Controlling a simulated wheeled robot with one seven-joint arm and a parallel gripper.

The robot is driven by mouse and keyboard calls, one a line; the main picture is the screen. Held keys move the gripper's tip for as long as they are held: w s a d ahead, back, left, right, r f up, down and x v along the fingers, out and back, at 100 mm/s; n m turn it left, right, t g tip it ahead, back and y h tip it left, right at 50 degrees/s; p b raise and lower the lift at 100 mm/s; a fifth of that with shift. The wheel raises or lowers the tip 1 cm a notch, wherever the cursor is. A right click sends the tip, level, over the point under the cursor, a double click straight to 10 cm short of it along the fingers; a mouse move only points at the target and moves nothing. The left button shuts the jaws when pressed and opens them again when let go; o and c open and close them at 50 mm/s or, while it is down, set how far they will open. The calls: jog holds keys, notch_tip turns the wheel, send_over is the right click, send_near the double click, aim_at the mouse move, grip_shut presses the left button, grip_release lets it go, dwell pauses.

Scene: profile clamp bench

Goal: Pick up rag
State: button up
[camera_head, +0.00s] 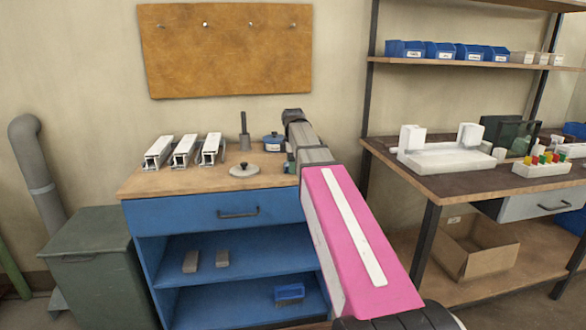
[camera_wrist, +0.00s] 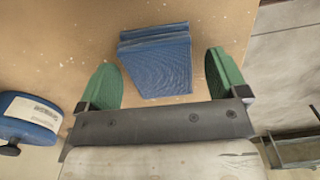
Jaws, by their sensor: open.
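The rag (camera_wrist: 157,62) is a blue, folded, ribbed cloth lying on the wooden bench top in the wrist view. My gripper (camera_wrist: 160,75) is open, with one green finger to the left of the rag and one to the right. Gaps show between both fingers and the cloth, and nothing is held. The rag's near edge lies close to the dark gripper body. In the head view, my gripper (camera_head: 291,163) is low over the right end of the bench, mostly hidden by my arm. I cannot make out the rag there.
A blue labelled container (camera_wrist: 30,118) stands left of my gripper; it also shows in the head view (camera_head: 274,142). A round grey lid (camera_head: 244,170), a dark upright tool (camera_head: 244,140) and white profiles (camera_head: 184,150) are on the bench (camera_head: 150,182). The bench edge is close on the right.

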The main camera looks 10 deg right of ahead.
jog(key=shift+f, duration=0.2)
jog(key=c, duration=1)
jog(key=shift+r, duration=0.15)
notch_tip(320, 180, up, 4)
jog(key=shift+f, duration=0.1)
jog(key=s+a+r, duration=0.1)
jog(key=a+r, duration=0.6)
jog(key=a, duration=0.4)
jog(key=shift+s+a, duration=0.25)
jog(key=shift+s, duration=0.1)
